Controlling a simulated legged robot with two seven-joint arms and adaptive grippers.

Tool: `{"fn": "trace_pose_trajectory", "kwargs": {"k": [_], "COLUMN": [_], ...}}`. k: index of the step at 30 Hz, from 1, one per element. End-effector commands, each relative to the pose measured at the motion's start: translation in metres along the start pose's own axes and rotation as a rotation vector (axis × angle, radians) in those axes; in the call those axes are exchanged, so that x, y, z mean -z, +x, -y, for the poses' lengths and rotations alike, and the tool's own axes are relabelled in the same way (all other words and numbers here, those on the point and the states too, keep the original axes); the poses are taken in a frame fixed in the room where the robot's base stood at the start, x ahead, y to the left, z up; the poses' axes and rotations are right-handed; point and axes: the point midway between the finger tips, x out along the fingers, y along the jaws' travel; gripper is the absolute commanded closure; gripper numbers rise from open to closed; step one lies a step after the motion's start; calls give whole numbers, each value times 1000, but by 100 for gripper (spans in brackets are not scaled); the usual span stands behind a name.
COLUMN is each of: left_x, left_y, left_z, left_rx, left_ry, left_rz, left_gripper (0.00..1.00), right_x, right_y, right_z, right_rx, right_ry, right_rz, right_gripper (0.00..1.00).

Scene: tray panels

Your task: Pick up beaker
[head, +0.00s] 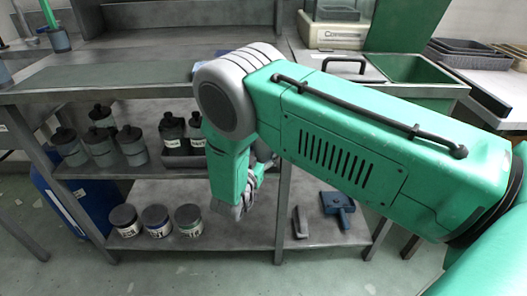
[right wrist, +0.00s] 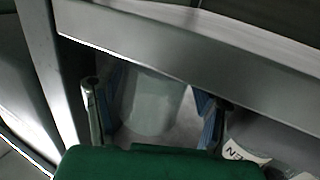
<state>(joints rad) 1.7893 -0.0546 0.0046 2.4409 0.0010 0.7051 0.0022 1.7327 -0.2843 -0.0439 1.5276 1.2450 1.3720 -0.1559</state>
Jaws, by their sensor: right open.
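A pale grey-green translucent beaker (right wrist: 153,104) stands under a shelf edge in the right wrist view. My right gripper (right wrist: 158,112) is open, with one finger to each side of the beaker. Gaps seem to show between fingers and beaker, but I cannot tell how deep it sits between them. In the head view my right gripper (head: 240,205) points down in front of the shelf rack, mostly behind my own arm. The beaker is hidden there. My left gripper is not in view.
A grey metal shelf edge (right wrist: 190,55) crosses just above the beaker. A dark jar with a white label (right wrist: 270,140) stands close to the right finger. In the head view, dark bottles (head: 100,148) and lidded jars (head: 155,220) share the rack. A blue tool (head: 338,207) lies lower right.

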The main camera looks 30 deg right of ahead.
Motion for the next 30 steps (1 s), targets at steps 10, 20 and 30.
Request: {"fn": "trace_pose_trajectory", "kwargs": {"k": [10, 20, 30], "left_x": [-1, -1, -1], "left_y": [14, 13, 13], "left_z": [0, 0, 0], "left_rx": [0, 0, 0], "left_ry": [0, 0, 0], "left_rz": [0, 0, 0], "left_gripper": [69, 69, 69], "right_x": [-1, 0, 1], "right_y": [41, 41, 41], "right_z": [0, 0, 0], "right_rx": [0, 0, 0], "right_ry": [0, 0, 0], "right_rz": [-1, -1, -2], "right_gripper": [39, 83, 85]}}
